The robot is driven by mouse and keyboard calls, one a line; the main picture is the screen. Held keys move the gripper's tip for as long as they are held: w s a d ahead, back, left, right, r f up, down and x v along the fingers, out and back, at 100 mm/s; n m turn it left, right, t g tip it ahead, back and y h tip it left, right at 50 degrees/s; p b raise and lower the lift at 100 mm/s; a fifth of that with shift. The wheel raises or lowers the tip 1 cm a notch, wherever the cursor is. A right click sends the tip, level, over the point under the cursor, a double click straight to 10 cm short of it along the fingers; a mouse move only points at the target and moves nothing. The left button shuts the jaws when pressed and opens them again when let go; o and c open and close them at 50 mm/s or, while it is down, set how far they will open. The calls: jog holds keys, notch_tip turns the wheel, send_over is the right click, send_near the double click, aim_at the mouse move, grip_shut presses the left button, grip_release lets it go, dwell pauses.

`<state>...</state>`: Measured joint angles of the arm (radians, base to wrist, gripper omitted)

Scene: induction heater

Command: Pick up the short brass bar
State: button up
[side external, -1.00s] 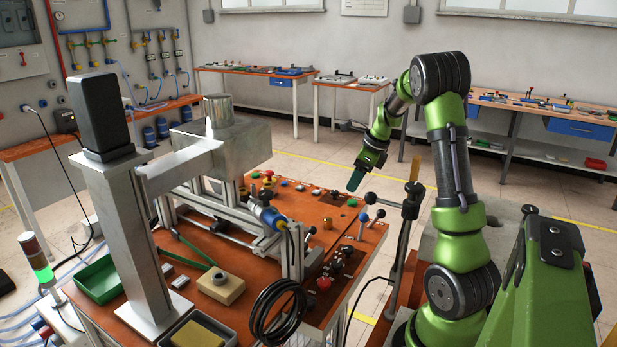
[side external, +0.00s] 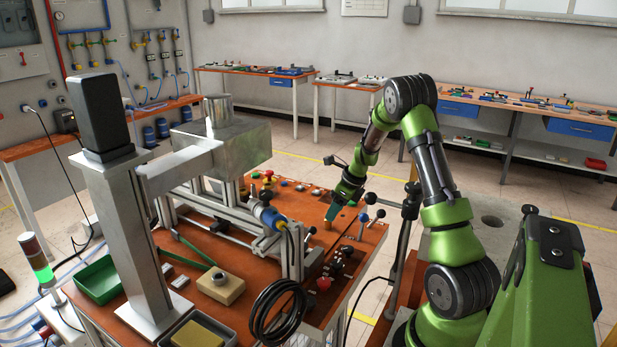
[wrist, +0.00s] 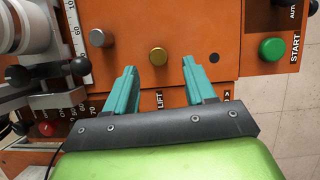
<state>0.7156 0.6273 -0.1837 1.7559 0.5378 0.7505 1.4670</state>
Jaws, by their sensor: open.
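A short brass bar (wrist: 158,57) shows end-on in the wrist view, its round top facing my camera, on the orange panel. It is a small gold spot at the panel in the side view (side external: 328,225). My gripper (wrist: 159,67) is open, with its two teal fingers apart and nothing between them. The brass bar appears just past the fingertips, roughly centred in the gap. In the side view my gripper (side external: 332,213) points down just above the bar. I cannot tell the exact height left between them.
A grey-brown round bar (wrist: 102,38) stands left of the brass one. A green START button (wrist: 272,49) is at the right. A metal fixture (wrist: 40,40) with a scale fills the left. Black-knobbed levers (side external: 370,205) stand right of my gripper.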

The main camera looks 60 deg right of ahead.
aim_at(328, 223)
jog(key=x, duration=0.4)
jog(key=shift+w+a+f, duration=0.1)
jog(key=shift+f, duration=0.05)
jog(key=shift+c, duration=0.5)
grip_shut()
